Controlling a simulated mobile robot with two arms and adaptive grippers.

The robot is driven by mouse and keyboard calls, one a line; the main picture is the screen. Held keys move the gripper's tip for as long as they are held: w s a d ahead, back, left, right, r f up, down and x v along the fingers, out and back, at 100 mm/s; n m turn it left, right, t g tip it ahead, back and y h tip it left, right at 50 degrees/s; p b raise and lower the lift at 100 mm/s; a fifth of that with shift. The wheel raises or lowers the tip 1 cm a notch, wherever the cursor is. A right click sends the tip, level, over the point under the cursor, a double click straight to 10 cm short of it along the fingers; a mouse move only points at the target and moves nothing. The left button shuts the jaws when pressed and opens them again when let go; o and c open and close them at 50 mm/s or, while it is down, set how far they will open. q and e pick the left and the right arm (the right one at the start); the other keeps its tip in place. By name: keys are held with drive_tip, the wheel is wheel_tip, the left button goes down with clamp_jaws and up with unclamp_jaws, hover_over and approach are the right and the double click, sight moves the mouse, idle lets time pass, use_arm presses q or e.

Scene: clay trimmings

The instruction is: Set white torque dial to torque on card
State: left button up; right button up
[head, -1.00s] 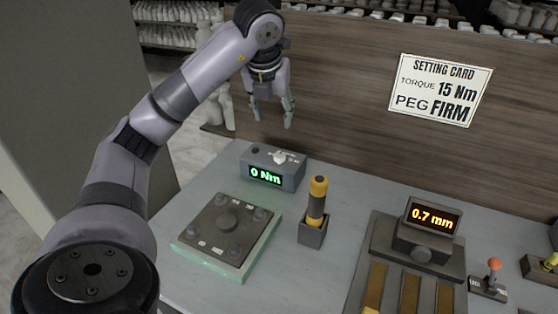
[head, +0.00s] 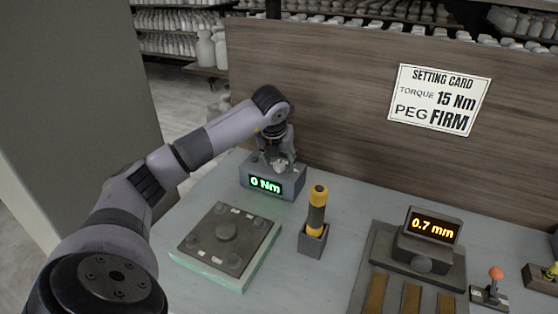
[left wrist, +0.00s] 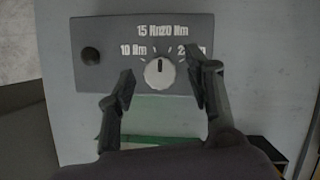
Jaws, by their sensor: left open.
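The white torque dial (left wrist: 159,73) sits on top of the grey torque box (head: 287,186), with markings 10 Nm, 15 Nm, 20 Nm and a partly hidden one around it. The dial's dark pointer line points up in the left wrist view, roughly between the 15 and 20 Nm labels. The box's green display (head: 265,186) reads 0 Nm. My left gripper (left wrist: 160,80) is open above the box, one finger on each side of the dial; contact is not visible. The setting card (head: 440,100) on the wooden panel reads torque 15 Nm, peg firm. My right gripper is not in view.
A black knob (left wrist: 91,56) is on the box left of the dial. A dark plate (head: 227,236) lies in front of the box. A yellow-handled tool (head: 317,205) stands in a holder to the right. A 0.7 mm display unit (head: 433,226) is farther right.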

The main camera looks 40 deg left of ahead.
use_arm(q)
drive_tip(key=shift+f, duration=0.2)
drive_tip(key=shift+c, duration=0.2)
clamp_jaws()
idle(0.4)
drive_tip(key=shift+a+m, duration=0.1)
drive_tip(key=shift+m, duration=0.2)
drive_tip(key=m+h+b, duration=0.1)
drive_tip(key=m, duration=0.2)
drive_tip(key=shift+a+t, duration=0.1)
drive_tip(key=shift+t, duration=0.2)
drive_tip(key=shift+r+m+h, duration=0.1)
drive_tip(key=shift+m+h, duration=0.8)
drive_tip(key=shift+m, duration=1.1)
